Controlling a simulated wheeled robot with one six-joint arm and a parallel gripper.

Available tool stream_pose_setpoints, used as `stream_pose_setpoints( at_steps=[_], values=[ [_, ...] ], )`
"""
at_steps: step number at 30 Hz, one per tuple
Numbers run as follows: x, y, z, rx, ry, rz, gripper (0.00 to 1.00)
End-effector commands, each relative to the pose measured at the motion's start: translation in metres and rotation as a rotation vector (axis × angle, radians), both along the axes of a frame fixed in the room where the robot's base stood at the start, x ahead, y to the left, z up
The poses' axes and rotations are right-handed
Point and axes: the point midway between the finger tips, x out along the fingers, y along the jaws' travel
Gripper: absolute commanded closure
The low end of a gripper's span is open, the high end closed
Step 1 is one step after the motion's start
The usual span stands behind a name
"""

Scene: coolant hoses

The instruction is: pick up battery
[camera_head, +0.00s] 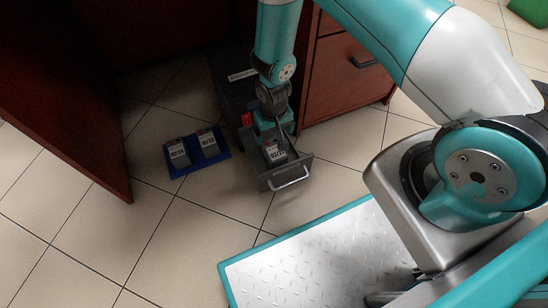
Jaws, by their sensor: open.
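A grey battery (276,154) with a white printed date label stands in the pulled-out drawer (294,178) of a dark floor unit. Two similar batteries, a left one (178,151) and a right one (207,142), stand on a blue tray (188,168) on the floor to the left. My gripper (276,137) points down at the drawer battery, at its upper end. Its fingers are small and partly hidden, and I cannot tell whether they touch the battery. It is open.
The dark unit (228,84) has a red part (247,119) on its front, close to my gripper. A brown wooden cabinet (335,85) stands just right of it, and a brown panel (75,110) stands at left. Tiled floor (180,235) is clear in front.

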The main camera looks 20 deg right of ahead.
Motion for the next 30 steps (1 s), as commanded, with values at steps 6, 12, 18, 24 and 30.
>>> stream_pose_setpoints(
  at_steps=[6,12,18,24,30],
  values=[
    [0.000,0.000,-0.049,0.000,0.001,0.000,0.08],
    [0.000,0.000,-0.060,0.000,0.000,0.000,0.08],
    [-0.003,-0.001,-0.077,0.000,0.001,0.000,0.08],
    [-0.006,-0.002,-0.107,0.000,0.000,0.000,0.08],
    [-0.005,-0.002,-0.110,0.000,0.000,0.000,0.08]
  ],
)
